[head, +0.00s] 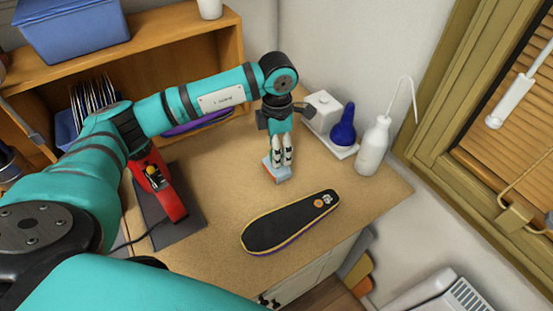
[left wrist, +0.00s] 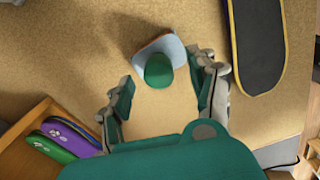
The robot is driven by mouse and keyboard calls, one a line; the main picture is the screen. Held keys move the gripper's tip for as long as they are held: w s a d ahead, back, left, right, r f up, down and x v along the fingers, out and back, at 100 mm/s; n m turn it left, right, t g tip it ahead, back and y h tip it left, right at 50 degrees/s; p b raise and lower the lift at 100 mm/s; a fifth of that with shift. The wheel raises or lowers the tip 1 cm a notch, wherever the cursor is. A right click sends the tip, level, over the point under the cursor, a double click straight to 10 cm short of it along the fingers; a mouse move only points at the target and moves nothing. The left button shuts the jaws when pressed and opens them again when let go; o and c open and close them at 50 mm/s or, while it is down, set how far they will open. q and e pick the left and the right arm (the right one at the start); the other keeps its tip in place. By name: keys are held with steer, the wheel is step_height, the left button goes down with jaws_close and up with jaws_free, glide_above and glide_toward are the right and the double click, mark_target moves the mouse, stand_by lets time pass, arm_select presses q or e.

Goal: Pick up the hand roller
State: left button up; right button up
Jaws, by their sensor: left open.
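A small tool with a green rounded end and a light blue and reddish part, which looks like the hand roller (left wrist: 158,68), is on the tan worktop. It shows in the left wrist view just beyond and between the fingers. In the head view only the pale blue and red low part of the hand roller (head: 278,175) shows; my gripper hides the rest. My left gripper (head: 281,158) points down over it, with its fingers apart in the left wrist view (left wrist: 163,90). I cannot tell whether they touch it. My right gripper is not in view.
A black insole (head: 290,222) with a yellow edge lies near the worktop's front edge. A red device (head: 165,190) stands on a dark mat at left. A white bottle (head: 373,148) and a blue bulb (head: 343,128) stand at right. A wooden shelf (head: 190,50) stands behind.

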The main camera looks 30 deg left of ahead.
arm_select(q)
step_height(320, 180, down, 4)
steer(key=shift+a+r+p, duration=0.15)
steer(key=shift+p, duration=0.65)
steer(key=shift+f, duration=0.3)
steer(key=shift+c, duration=1.4)
steer(key=c, duration=0.5)
jaws_close()
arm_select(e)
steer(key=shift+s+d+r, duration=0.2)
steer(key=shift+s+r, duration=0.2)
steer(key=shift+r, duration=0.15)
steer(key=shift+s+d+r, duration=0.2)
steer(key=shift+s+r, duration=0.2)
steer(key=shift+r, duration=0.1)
arm_select(q)
steer(key=shift+w, duration=0.1)
